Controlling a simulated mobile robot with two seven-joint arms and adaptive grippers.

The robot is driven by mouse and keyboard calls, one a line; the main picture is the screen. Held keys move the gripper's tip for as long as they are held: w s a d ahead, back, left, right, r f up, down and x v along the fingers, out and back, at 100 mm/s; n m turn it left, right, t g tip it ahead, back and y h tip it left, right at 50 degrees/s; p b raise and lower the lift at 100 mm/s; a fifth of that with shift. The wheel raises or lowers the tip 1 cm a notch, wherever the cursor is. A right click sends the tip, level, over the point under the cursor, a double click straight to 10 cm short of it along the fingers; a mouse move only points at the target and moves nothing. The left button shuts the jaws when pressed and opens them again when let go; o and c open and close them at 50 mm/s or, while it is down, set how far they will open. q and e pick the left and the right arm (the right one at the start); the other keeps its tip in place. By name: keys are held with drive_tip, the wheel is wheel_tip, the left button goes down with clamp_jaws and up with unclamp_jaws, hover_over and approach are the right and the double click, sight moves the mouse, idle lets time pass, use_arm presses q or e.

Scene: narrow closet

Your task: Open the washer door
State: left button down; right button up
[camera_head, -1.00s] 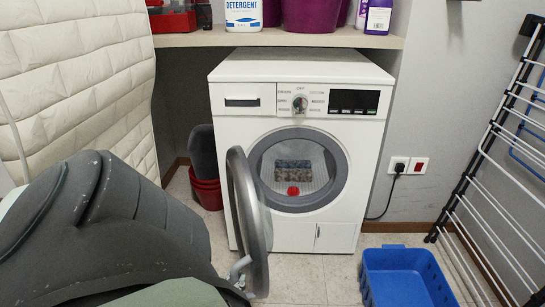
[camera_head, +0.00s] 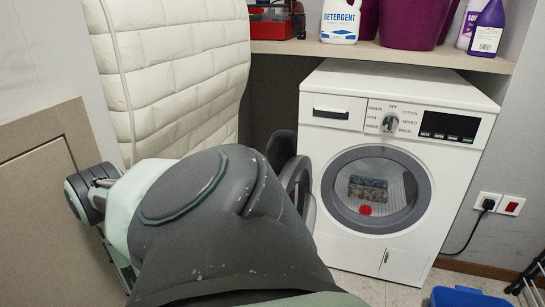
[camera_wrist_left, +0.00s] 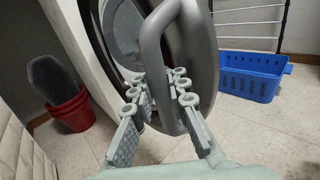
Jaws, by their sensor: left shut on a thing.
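The white washer (camera_head: 420,110) stands right of centre in the head view. Its round door (camera_head: 300,180) is swung out to the left of the opening, seen nearly edge-on and partly hidden by my left arm. Through the grey-ringed opening (camera_head: 423,195), a patterned thing and a small red thing show. In the left wrist view, my left gripper (camera_wrist_left: 158,90) is shut on the door's grey handle (camera_wrist_left: 152,45), with a finger on each side of it. The gripper is hidden behind my arm in the head view. My right gripper is not in view.
A padded cream panel (camera_head: 180,70) stands left of the washer. A shelf (camera_head: 390,54) with a detergent bottle (camera_head: 341,20) and purple containers runs above it. A blue basket (camera_wrist_left: 250,76) lies on the floor, and red buckets (camera_wrist_left: 72,108) stand beside the washer.

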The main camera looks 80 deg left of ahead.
use_arm(q)
drive_tip(key=shift+s+d+f, duration=0.15)
drive_tip(key=shift+s+d, duration=0.1)
drive_tip(key=shift+s, duration=0.25)
drive_tip(key=c, duration=1.5)
unclamp_jaws()
drive_tip(key=shift+w+a, duration=0.1)
drive_tip(key=shift+w+r, duration=0.1)
drive_tip(key=shift+r, duration=0.15)
drive_tip(key=shift+w+r, duration=0.1)
drive_tip(key=shift+r, duration=0.6)
drive_tip(key=r, duration=0.8)
drive_tip(key=shift+s+r, duration=0.2)
drive_tip(key=shift+f, duration=0.1)
